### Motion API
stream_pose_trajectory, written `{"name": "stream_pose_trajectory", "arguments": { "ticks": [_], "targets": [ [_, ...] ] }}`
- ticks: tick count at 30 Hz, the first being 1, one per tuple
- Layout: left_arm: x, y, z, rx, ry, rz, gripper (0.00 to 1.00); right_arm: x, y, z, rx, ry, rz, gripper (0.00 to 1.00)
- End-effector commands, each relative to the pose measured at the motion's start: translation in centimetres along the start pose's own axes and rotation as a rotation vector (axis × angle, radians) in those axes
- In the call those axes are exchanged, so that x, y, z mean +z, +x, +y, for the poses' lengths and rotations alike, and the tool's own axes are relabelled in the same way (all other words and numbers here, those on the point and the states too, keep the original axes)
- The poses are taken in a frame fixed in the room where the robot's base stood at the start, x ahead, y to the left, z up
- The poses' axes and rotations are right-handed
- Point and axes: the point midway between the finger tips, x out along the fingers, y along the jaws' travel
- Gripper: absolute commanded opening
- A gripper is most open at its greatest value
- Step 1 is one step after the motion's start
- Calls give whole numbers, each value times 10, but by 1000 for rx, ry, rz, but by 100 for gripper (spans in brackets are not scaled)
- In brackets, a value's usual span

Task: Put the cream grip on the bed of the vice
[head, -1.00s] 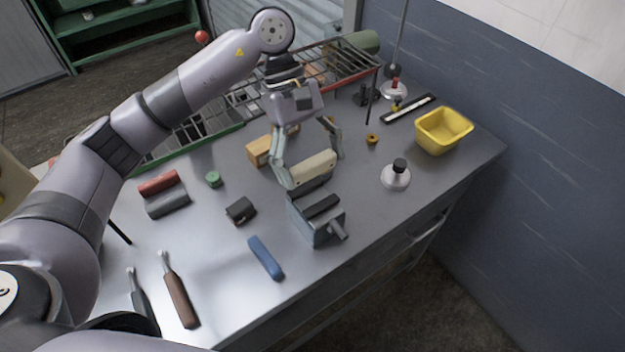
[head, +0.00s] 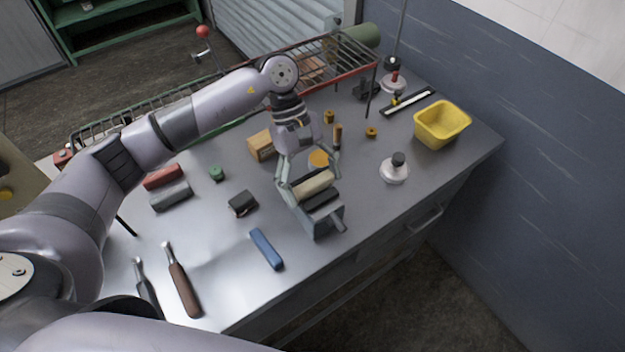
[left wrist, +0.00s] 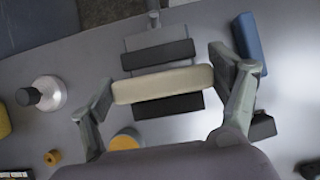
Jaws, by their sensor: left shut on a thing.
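The cream grip (head: 312,184) is a light bar held across the fingertips of my left gripper (head: 308,183). It also shows in the left wrist view (left wrist: 162,84), where the left gripper (left wrist: 165,88) is shut on its two ends. The vice (head: 322,217) is a grey block with dark jaws and a handle toward the front edge. In the left wrist view the grip lies over the vice (left wrist: 150,42), between its two dark jaws. Whether it touches the bed is hidden. My right gripper is not in view.
A blue bar (head: 266,249) lies left of the vice, and a dark block (head: 242,203) lies further left. A cardboard-coloured block (head: 262,145) and a yellow disc (head: 318,158) are behind.

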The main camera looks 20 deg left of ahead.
Motion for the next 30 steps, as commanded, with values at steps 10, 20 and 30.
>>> {"name": "stream_pose_trajectory", "arguments": {
  "ticks": [10, 20, 30],
  "targets": [
    [0, 0, 0, 0, -1, 0, 100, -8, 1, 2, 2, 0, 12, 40],
    [1, -2, 0, 0, -1, 0, 100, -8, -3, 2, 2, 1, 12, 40],
    [-2, -58, 1, 5, 0, 4, 100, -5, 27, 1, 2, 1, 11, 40]
  ]
}}
